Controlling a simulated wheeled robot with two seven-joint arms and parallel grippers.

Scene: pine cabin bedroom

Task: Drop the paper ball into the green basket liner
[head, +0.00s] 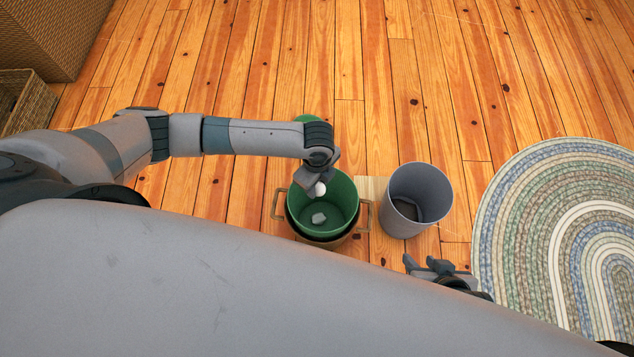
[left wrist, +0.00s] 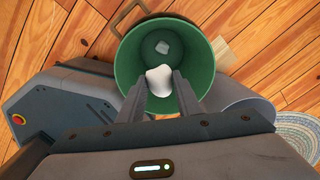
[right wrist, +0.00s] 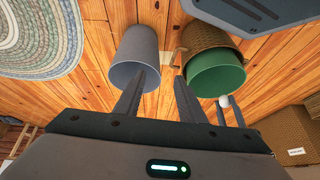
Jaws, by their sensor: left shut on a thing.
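The green basket liner (head: 345,190) stands open inside a wicker basket (head: 277,205) with side handles. My left gripper (head: 321,183) is shut on the white paper ball (left wrist: 159,80) and holds it over the liner's opening. The ball also shows in the right wrist view (right wrist: 224,100), beside the liner's rim. A pale crumpled piece (head: 318,218) lies on the liner's floor and shows in the left wrist view (left wrist: 162,47). My right gripper (head: 440,268) is open and empty, its fingers apart in the right wrist view (right wrist: 160,100).
A grey bin (head: 420,187) stands just right of the basket, with a dark patch at its bottom. A braided oval rug (head: 520,220) lies at the right. A green thing (head: 305,118) is mostly hidden behind my left arm. Wicker furniture (head: 45,35) stands back left; the plank floor behind is clear.

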